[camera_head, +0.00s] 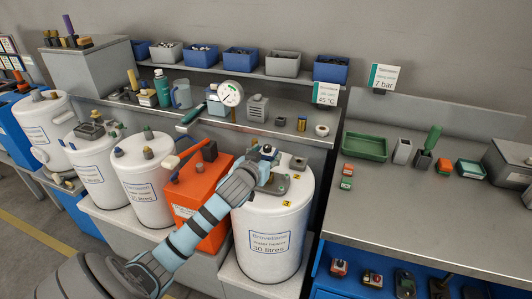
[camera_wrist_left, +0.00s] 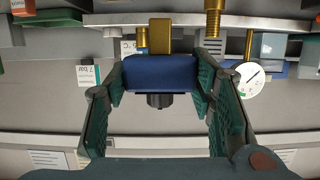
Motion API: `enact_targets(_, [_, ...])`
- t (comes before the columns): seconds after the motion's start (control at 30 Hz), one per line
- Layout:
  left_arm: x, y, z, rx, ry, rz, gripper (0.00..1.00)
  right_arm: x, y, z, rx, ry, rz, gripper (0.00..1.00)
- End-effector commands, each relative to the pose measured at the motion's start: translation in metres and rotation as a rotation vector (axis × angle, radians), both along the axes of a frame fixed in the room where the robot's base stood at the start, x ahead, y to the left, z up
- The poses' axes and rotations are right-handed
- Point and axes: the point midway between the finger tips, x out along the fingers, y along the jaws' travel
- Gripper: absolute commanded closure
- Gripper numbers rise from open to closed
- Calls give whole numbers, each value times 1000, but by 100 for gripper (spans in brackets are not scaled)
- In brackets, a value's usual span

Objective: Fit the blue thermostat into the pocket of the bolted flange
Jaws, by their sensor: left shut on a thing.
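The blue thermostat (camera_wrist_left: 160,68) is between the green-padded fingers of my left gripper (camera_wrist_left: 161,82) in the left wrist view. A black knob (camera_wrist_left: 160,100) is on its near side and a brass part (camera_wrist_left: 160,35) shows beyond it. In the head view my left gripper (camera_head: 264,158) is over the top of the front-right white tank (camera_head: 270,235). The grey flange plate (camera_head: 281,184) lies on that tank top, partly hidden by the gripper. I cannot make out its pocket, or whether the thermostat touches it. My right gripper is not in view.
An orange box (camera_head: 196,190) stands close to the left of the tank, with more white tanks (camera_head: 147,178) beyond. A round gauge (camera_head: 230,93) rises behind. The right-hand bench (camera_head: 430,220) has a green tray (camera_head: 365,147) and open space in front.

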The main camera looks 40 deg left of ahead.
Motion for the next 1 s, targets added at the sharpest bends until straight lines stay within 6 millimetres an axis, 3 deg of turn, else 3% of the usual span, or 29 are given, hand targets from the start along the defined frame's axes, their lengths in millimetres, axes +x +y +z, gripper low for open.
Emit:
enact_targets(0.03, [0,0,-10,0,0,0,80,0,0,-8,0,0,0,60])
enact_targets(0.2, [0,0,-19,0,-1,-1,80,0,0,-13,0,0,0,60])
enact_targets(1.0, [-1,0,-18,1,0,0,80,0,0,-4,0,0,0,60])
